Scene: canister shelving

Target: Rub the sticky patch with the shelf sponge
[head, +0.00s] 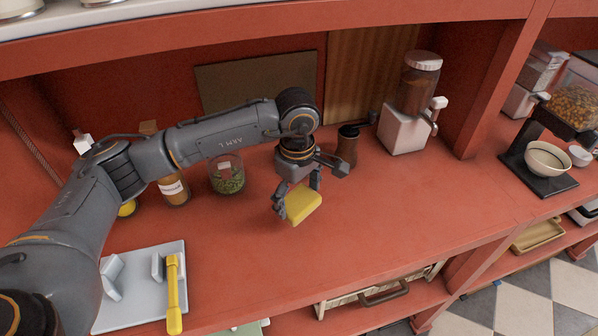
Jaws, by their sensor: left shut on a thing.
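My left gripper (297,198) is shut on a yellow sponge (303,206) above the middle of the red shelf top. The sponge is tilted and its far left side is hidden by the fingers. I cannot tell whether it touches the surface. I cannot make out a sticky patch on the shelf top (240,255). My right gripper is not in view.
A dark cylinder (347,146) and a white-based dispenser (404,130) stand behind the gripper. A tray (143,312) with a yellow-handled tool (173,295) lies front left. The front middle is clear.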

